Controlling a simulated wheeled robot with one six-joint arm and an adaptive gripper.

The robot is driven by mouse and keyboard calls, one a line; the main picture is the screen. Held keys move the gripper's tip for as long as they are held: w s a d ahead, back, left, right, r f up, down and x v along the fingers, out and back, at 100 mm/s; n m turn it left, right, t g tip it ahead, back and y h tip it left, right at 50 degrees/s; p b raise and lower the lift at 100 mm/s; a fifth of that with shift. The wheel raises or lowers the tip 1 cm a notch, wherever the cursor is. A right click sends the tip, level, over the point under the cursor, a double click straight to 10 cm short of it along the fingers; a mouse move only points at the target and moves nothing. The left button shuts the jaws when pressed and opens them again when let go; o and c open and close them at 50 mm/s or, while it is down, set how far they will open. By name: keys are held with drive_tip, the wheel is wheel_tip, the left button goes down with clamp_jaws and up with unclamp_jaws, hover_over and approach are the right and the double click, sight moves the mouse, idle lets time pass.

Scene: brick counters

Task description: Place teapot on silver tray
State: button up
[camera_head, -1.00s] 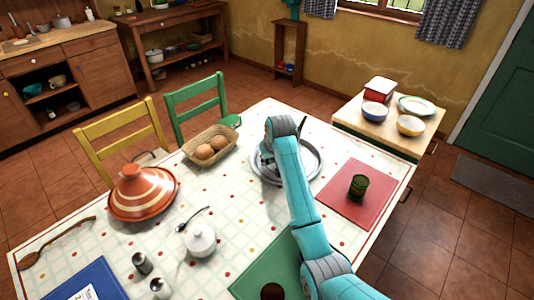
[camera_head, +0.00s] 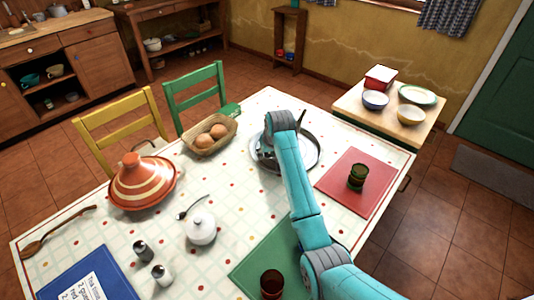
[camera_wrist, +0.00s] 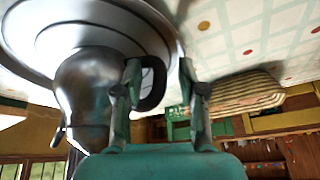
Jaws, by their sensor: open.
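The teapot (camera_wrist: 88,95) is a dark shiny metal pot with a black handle. In the wrist view, which is upside down, it is against the round silver tray (camera_wrist: 22,32) and appears to rest on it. My gripper (camera_wrist: 158,72) is open, with one finger on each side of the handle; I cannot tell whether they touch it. In the head view the silver tray (camera_head: 316,160) lies on the patterned tablecloth, and my arm hides most of the teapot and my gripper.
A basket (camera_head: 213,144) with eggs is left of the tray. A red mat (camera_head: 340,185) with a green glass (camera_head: 356,176) is to its right. A striped tagine (camera_head: 142,185) and a white sugar bowl (camera_head: 201,229) stand nearer. A side table (camera_head: 385,128) holds bowls.

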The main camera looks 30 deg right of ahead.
drive_tip(key=shift+r, duration=0.1)
drive_tip(key=v, duration=1.2)
